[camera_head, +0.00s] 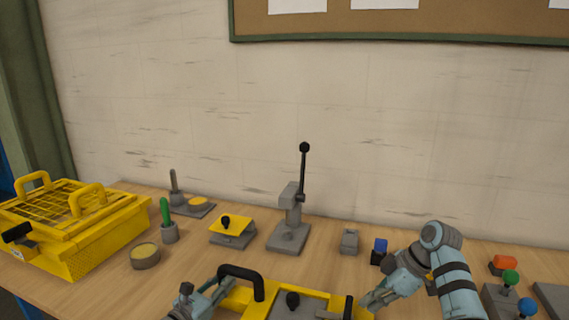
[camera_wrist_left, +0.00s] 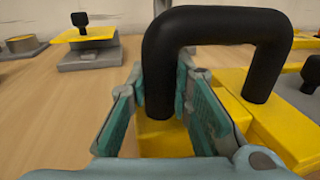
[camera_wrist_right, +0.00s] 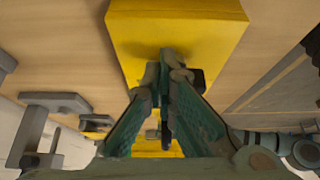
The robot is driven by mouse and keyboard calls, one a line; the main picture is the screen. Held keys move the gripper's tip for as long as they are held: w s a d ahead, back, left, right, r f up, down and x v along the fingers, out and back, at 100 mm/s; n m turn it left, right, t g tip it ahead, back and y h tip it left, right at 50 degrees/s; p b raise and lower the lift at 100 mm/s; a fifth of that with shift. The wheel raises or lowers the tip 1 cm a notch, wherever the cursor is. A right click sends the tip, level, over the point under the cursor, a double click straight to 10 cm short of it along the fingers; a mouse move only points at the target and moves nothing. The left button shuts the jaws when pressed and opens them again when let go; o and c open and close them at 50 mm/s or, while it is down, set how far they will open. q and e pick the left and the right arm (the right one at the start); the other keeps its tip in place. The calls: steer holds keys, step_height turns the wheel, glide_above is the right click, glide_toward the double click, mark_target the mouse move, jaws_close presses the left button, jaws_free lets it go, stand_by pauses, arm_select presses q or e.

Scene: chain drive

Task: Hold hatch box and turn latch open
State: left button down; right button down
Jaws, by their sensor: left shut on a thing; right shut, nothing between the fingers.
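The yellow hatch box (camera_head: 262,303) lies at the front middle of the table, cut off by the bottom edge of the head view. It has a black handle (camera_head: 243,271) at its left end, a grey hatch with a black knob (camera_head: 292,299) and an upright black piece (camera_head: 348,307), perhaps the latch, at the right. My left gripper (camera_head: 226,286) is shut on the black handle; the left wrist view shows one handle leg (camera_wrist_left: 160,85) between the fingers. My right gripper (camera_head: 370,299) is shut and empty beside the box's right end. The right wrist view shows its closed fingertips (camera_wrist_right: 166,55) before the yellow box (camera_wrist_right: 180,30).
A yellow crate (camera_head: 100,232) stands at the left. Behind the box are a lever press (camera_head: 289,236), a yellow-topped fixture (camera_head: 231,229), a round tin (camera_head: 145,256) and a blue-topped block (camera_head: 379,251). Coloured knobs (camera_head: 510,278) stand at the right. Bare table lies left of the box.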

steer(key=shift+s, duration=0.25)
stand_by(0.4)
steer(key=shift+s+a, duration=0.15)
steer(key=shift+s, duration=0.6)
steer(key=shift+s+a, duration=0.35)
steer(key=shift+s, duration=0.25)
steer(key=shift+s, duration=0.15)
steer(key=shift+s+d, duration=0.15)
steer(key=shift+d, duration=0.15)
